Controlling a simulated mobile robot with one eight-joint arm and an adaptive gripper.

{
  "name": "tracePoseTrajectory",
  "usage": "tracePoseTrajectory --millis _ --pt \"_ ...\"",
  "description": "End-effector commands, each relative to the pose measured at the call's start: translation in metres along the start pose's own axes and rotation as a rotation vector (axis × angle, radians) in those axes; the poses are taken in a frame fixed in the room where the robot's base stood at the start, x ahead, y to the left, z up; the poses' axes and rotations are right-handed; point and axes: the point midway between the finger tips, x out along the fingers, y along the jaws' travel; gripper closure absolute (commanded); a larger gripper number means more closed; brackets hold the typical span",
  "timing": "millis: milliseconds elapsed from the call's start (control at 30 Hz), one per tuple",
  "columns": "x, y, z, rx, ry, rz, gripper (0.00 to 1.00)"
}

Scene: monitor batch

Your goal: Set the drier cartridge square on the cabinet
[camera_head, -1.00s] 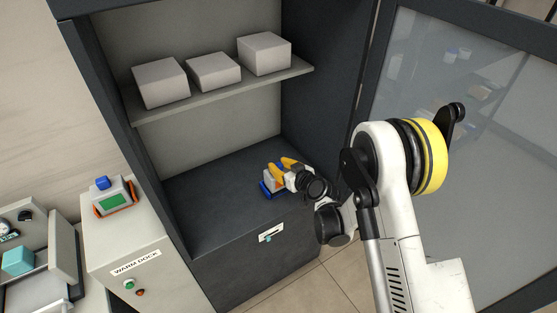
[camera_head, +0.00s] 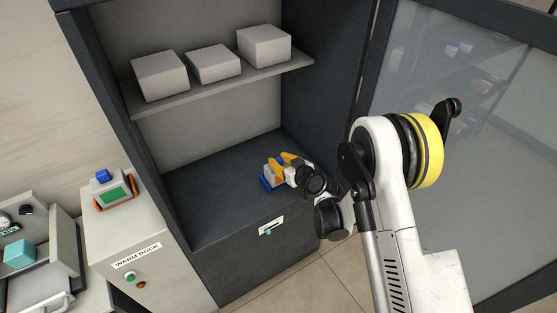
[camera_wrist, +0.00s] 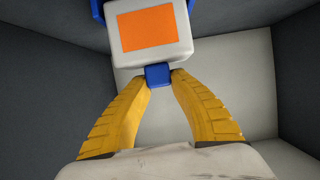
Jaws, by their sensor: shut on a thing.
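The drier cartridge is a pale grey block with blue corner pieces, an orange panel and a blue knob. It is at the top of the wrist view (camera_wrist: 189,46), partly cut off by the frame edge. My gripper (camera_wrist: 159,76) is shut on its blue knob with yellow fingers. In the head view my gripper (camera_head: 282,163) holds the cartridge (camera_head: 268,172) over the dark floor of the open cabinet (camera_head: 215,200), right of its middle. The cartridge is low, at or close to that floor; I cannot tell if it touches. My fingers hide part of it.
A shelf (camera_head: 225,82) with three grey boxes hangs above. The cabinet's glass door (camera_head: 480,170) stands open at right. At left, the warm dock (camera_head: 125,235) bears a similar unit (camera_head: 114,195) with a green panel. The cabinet floor left of the cartridge is clear.

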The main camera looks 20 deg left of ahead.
Motion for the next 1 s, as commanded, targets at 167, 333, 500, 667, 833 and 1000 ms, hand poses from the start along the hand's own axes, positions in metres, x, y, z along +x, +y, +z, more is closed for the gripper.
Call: tracePoseTrajectory --millis 167,333,500,667,833,1000 --pt "0.001 0.000 0.002 0.000 0.000 0.000 1.00" --pt "0.002 0.000 0.005 0.000 0.000 0.000 1.00" --pt "0.003 0.000 0.007 0.000 0.000 0.000 1.00" --pt "0.004 0.000 0.009 0.000 0.000 0.000 1.00" --pt "0.005 0.000 0.012 0.000 0.000 0.000 1.00" --pt "0.005 0.000 0.014 0.000 0.000 0.000 0.68"
